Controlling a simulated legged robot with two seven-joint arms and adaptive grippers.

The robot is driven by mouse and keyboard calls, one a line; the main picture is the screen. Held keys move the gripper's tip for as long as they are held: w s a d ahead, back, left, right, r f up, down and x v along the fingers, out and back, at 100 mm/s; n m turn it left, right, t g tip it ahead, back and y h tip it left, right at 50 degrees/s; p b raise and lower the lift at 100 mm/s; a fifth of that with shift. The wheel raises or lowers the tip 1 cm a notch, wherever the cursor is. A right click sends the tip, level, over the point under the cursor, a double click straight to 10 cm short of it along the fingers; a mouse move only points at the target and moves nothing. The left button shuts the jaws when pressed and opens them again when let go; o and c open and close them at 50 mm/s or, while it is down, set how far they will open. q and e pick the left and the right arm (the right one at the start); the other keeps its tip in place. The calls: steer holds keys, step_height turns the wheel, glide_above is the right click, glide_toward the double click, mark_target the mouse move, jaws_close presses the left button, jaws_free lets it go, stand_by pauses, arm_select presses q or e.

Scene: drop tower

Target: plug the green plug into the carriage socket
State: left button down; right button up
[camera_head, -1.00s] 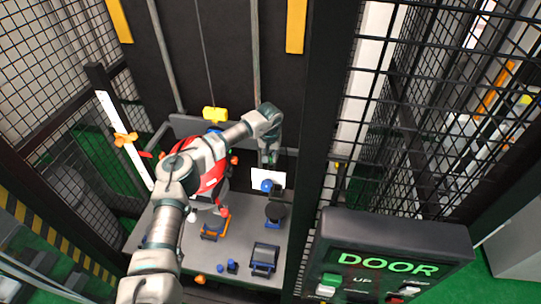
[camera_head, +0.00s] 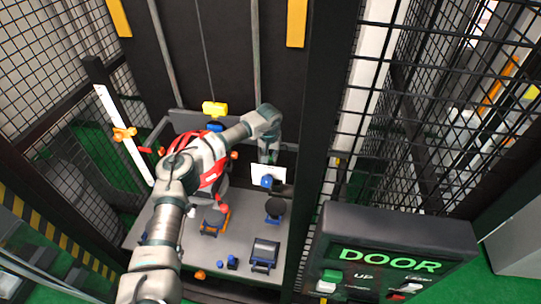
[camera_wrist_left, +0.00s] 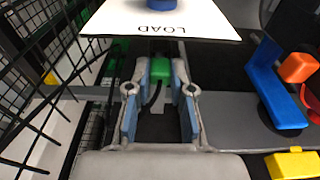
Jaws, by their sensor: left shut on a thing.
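My left gripper (camera_head: 267,156) reaches across the enclosure to the back, behind a white card in the head view. In the left wrist view, its blue-padded fingers (camera_wrist_left: 159,84) are shut on the green plug (camera_wrist_left: 160,70). A dark cable (camera_wrist_left: 152,100) runs back from the plug between the fingers. The white card marked LOAD (camera_wrist_left: 165,22) is just beyond the plug in the wrist view, and it also shows in the head view (camera_head: 258,172). I cannot make out the carriage socket. My right gripper is not in view.
A grey platform (camera_head: 200,255) carries a dark box (camera_head: 264,252) and a round dark disc (camera_head: 275,208). A yellow block (camera_head: 215,108) is at the back. Black mesh (camera_head: 430,90) and a DOOR panel (camera_head: 395,255) stand at right.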

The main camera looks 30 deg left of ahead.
arm_select(q)
steer(key=shift+f, duration=0.1)
steer(key=c, duration=0.9)
jaws_free()
steer(key=shift+c, duration=0.2)
step_height(320, 180, up, 12)
steer(key=s, duration=0.1)
steer(key=shift+s+d+f, duration=0.15)
steer(key=shift+s, duration=0.1)
